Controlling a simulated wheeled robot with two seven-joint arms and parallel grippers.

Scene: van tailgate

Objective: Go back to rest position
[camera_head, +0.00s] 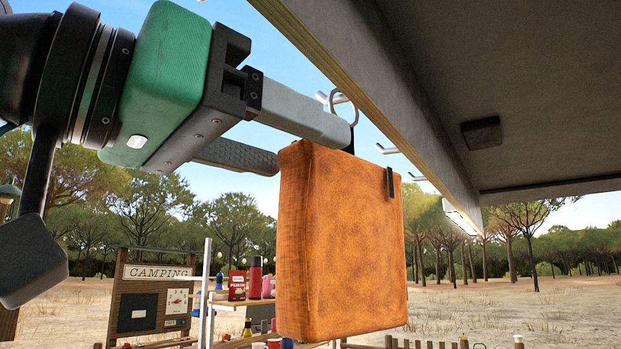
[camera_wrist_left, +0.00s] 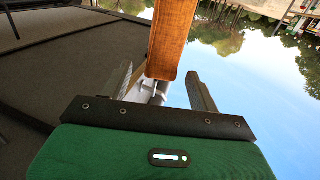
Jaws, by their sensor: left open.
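An orange-brown bag (camera_head: 345,245) hangs below the tailgate edge, with a ring (camera_head: 345,107) above it over a white hook. My left gripper (camera_head: 312,146) comes in from the upper left with its fingers spread, at the top of the bag. In the left wrist view the bag (camera_wrist_left: 172,38) lies beyond and between the two open fingers (camera_wrist_left: 163,86), with white hook parts (camera_wrist_left: 154,88) near its end. Whether a finger touches the bag or ring cannot be told. My right gripper is not in view.
The raised tailgate (camera_head: 500,80) covers the upper right, with more empty hooks (camera_head: 387,149) along its edge. A camping board (camera_head: 150,297) and a table with bottles and tins (camera_head: 250,300) stand behind on sandy ground. Open air lies left of the bag.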

